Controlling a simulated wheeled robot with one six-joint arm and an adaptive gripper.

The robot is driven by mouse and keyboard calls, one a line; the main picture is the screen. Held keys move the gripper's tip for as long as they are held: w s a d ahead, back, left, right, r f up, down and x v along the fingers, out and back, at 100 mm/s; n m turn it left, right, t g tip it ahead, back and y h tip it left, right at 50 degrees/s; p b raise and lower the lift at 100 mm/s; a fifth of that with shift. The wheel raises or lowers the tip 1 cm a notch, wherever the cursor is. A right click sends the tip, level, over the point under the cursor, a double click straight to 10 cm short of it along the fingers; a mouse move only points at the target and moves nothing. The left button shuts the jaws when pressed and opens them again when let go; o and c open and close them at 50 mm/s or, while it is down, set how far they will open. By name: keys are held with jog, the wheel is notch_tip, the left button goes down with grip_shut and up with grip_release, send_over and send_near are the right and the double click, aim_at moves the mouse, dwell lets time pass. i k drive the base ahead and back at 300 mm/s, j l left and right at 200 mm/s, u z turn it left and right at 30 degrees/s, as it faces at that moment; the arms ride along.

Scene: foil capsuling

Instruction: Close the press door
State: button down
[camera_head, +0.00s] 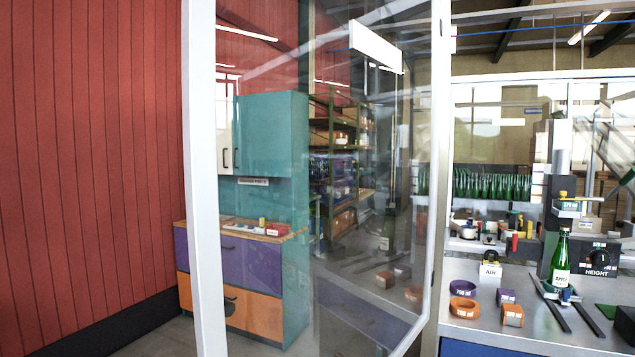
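The press door (200,190) is a clear panel in a white frame. It stands open in the foreground, left of the work area, and fills the middle-left of the head view. Its right upright (439,150) is beside the left end of the bench (475,337). A white plate (376,46) shows near the top of the panel. The door's lower edge is partly cut off by the frame. The opening in front of the bench is uncovered. I cannot make out my gripper in this view.
On the bench stand a green bottle (560,262), orange rings (464,307), a purple ring (505,296), an AIR box (490,270) and a HEIGHT dial box (598,260). Several green bottles (480,184) line up behind. A teal cabinet (270,135) shows through the panel. A red wall (90,160) is at left.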

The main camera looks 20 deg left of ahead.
aim_at(210, 308)
jog(key=i+j, duration=0.1)
jog(key=j, duration=1.1)
jog(key=i+j, duration=0.65)
jog(key=i+z, duration=0.05)
